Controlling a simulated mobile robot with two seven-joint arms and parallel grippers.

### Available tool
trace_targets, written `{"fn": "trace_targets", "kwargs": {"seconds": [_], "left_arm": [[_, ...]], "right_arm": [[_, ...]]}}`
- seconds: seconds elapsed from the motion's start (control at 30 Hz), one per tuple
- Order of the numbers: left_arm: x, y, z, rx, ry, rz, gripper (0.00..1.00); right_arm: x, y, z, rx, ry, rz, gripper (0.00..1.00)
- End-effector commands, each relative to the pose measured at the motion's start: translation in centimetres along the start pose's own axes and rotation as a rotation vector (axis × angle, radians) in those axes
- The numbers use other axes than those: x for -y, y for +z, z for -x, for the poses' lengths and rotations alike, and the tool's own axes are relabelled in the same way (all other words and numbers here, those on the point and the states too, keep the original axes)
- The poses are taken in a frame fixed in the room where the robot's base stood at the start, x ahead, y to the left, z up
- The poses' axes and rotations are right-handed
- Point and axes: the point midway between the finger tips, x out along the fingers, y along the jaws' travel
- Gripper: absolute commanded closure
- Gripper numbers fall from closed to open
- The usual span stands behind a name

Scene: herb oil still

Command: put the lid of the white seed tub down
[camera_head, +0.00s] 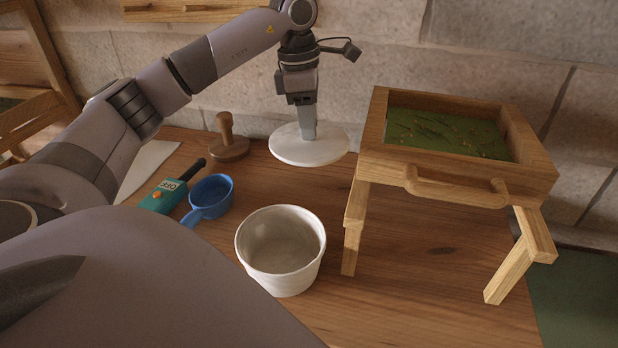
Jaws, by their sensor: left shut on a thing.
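The white lid (290,150) is a round, flat disc at the back middle of the wooden table. My left gripper (307,134) points down at the lid's centre and is shut on it; its fingers hide the part they grip. I cannot tell whether the lid touches the table or is just above it. The white seed tub (281,252) stands upright and uncovered in front of the lid, and it looks empty. My right gripper is not in view.
A wooden stand with a tray (455,190) of green herbs is at right. A blue scoop (212,194), a teal meter (163,195) and a wooden press (228,140) are at left. The wooden table (420,290) is clear under the stand.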

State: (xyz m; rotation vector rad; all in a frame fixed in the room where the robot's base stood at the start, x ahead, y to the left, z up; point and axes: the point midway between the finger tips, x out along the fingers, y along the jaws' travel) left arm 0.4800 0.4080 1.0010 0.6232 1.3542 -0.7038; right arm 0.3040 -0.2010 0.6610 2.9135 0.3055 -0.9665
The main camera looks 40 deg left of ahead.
Motion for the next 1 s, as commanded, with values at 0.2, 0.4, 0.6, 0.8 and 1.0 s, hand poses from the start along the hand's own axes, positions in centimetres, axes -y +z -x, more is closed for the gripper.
{"fn": "trace_targets", "kwargs": {"seconds": [0.2,0.4,0.6,0.8,1.0], "left_arm": [[0.1,-0.8,-6.0,-0.003,-0.003,0.000,1.00],[0.0,-1.1,-9.1,0.000,0.000,0.000,1.00],[0.0,-1.4,-11.1,-0.001,-0.001,0.000,1.00],[0.0,-1.7,-13.7,0.000,-0.001,-0.001,1.00],[0.0,-1.6,-13.9,0.002,0.001,-0.001,1.00]], "right_arm": [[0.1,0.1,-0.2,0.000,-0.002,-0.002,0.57],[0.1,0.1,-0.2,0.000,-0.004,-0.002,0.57],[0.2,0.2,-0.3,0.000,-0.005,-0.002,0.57],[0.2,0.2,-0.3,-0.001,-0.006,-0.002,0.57],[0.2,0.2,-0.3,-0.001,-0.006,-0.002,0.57]]}}
